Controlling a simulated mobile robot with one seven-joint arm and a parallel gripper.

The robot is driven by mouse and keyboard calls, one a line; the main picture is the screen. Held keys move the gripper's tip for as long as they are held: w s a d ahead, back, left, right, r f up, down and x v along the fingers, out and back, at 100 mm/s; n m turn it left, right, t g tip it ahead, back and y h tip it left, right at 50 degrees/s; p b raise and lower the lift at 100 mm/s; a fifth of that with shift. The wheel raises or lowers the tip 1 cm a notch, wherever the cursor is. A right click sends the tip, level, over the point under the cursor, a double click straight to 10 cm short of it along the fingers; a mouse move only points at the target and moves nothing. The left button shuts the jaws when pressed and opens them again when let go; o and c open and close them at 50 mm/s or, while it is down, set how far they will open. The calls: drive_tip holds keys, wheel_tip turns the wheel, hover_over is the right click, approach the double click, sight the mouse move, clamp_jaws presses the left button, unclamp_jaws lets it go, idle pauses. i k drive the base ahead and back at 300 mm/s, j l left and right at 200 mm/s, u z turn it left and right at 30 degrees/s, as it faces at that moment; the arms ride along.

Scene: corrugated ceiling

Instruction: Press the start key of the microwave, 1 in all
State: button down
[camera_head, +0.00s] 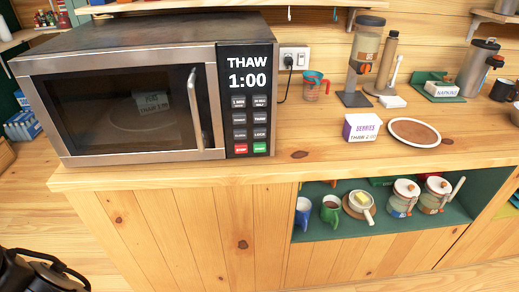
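The microwave (125,85) stands on the left of the wooden counter with its door shut. A small pale box (152,101) with lettering shows dimly behind the door glass, above the turntable. The display (248,72) reads THAW 1:00. Below it is a keypad with several grey keys. At its bottom, the green key (260,148) sits right of the red key (240,149); their lettering is too small to read surely. My gripper's fingers do not show. A dark part with cables, apparently mine, is at the lower left corner, well away from the keypad.
A berries box (361,127) marked THAW 2:00 and a round brown plate (414,133) stand right of the microwave. A dispenser (365,60) and an orange-teal mug (312,86) are behind. Cups and jars fill the shelf below the counter (300,166). The keypad's front is unobstructed.

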sight(258, 147)
drive_tip(key=j+z, duration=0.15)
drive_tip(key=j, duration=2.3)
